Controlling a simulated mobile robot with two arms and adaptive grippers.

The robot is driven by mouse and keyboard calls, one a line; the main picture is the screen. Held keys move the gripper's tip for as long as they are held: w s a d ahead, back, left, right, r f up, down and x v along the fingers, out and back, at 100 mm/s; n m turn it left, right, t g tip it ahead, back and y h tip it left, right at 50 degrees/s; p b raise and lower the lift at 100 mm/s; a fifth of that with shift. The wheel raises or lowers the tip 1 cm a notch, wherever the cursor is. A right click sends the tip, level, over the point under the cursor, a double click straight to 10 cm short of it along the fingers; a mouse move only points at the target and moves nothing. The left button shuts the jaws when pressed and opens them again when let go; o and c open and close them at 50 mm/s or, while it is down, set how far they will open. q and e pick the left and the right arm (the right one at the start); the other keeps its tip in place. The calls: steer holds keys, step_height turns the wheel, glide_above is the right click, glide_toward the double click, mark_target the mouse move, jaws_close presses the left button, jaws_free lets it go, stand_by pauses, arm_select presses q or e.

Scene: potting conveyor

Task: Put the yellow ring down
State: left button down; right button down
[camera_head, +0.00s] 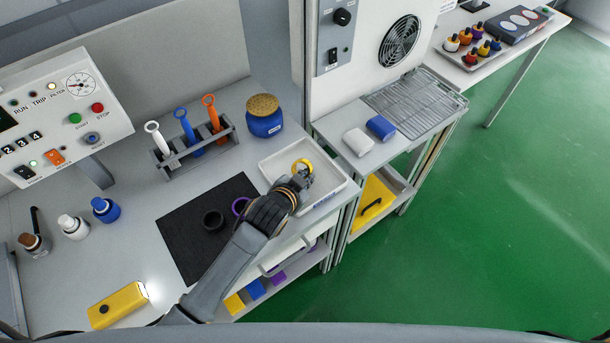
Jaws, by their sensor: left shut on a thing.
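The yellow ring (302,167) is at the fingertips of my left gripper (303,176), which is shut on it. The ring is over the white tray (273,172) at the table's right edge. I cannot tell whether the ring touches the tray floor. My left arm comes in from the bottom and covers part of the tray and of the black mat. My right gripper is not in view.
A black mat (188,232) holds a black ring (212,220) and a purple ring (238,205), partly hidden by my arm. A blue jar (264,122) and a rack (172,172) with several tools stand behind. Small bottles (105,210) and a yellow device (118,305) are at left.

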arm_select(q)
steer(key=shift+f, duration=0.1)
steer(key=c, duration=1.5)
jaws_free()
steer(key=b+v, duration=0.1)
steer(key=v, duration=1.1)
